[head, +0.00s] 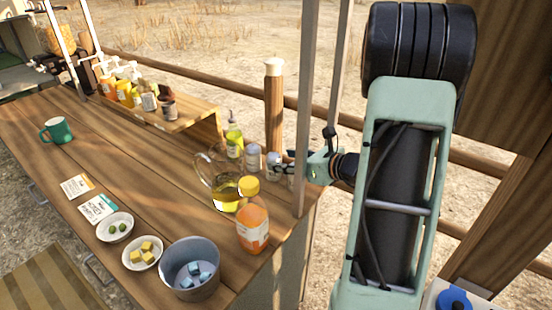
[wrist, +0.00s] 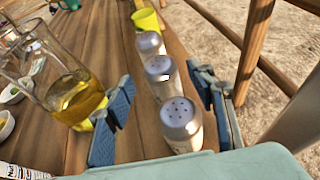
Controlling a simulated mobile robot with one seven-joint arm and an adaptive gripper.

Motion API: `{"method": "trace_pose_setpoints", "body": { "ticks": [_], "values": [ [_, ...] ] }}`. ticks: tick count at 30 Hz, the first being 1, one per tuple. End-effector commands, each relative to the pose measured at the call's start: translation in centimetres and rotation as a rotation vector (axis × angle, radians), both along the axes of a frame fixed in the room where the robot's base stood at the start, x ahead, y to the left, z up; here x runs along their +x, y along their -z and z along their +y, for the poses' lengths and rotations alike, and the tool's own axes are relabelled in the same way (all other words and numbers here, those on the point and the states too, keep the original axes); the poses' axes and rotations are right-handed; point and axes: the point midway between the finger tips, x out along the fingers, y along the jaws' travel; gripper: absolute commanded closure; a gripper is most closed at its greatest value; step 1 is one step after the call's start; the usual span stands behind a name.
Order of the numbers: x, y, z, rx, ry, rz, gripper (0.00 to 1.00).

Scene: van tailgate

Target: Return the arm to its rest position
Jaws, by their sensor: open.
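My gripper (head: 296,168) is at the right end of the wooden counter (head: 130,190), beside a row of metal-topped shakers. In the wrist view, its blue-padded fingers (wrist: 163,80) are spread apart. The nearest shaker (wrist: 182,125) stands upright between or just below them, with a middle shaker (wrist: 160,75) and a far shaker (wrist: 150,44) behind it. I cannot tell whether the fingers touch any shaker. Nothing is gripped. My arm reaches in from the right of the head view.
A glass jug of oil (head: 225,190) stands close left of my gripper, with an orange-labelled bottle (head: 252,228) in front. A grey bowl (head: 190,272) holds blue cubes. A thin post (head: 305,110) rises beside my gripper. The counter's middle is clear around the green mug (head: 60,131).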

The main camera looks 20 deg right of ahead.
Motion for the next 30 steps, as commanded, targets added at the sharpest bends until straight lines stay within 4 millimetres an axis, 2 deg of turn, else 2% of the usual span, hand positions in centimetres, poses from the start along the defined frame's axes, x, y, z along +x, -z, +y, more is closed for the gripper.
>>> {"method": "trace_pose_setpoints", "body": {
  "ticks": [3, 7, 23, 26, 30],
  "values": [
    [-1.3, -0.7, -0.7, 0.000, 0.001, -0.001, 0.49],
    [-2.0, -0.9, -0.9, 0.000, 0.000, 0.000, 0.49],
    [-2.0, -1.1, -1.0, -0.008, -0.006, -0.003, 0.49],
    [-1.9, -1.9, -1.3, -0.058, -0.039, -0.013, 0.49],
    [-2.0, -4.1, -2.6, -0.225, -0.141, -0.036, 0.49]
  ]
}}
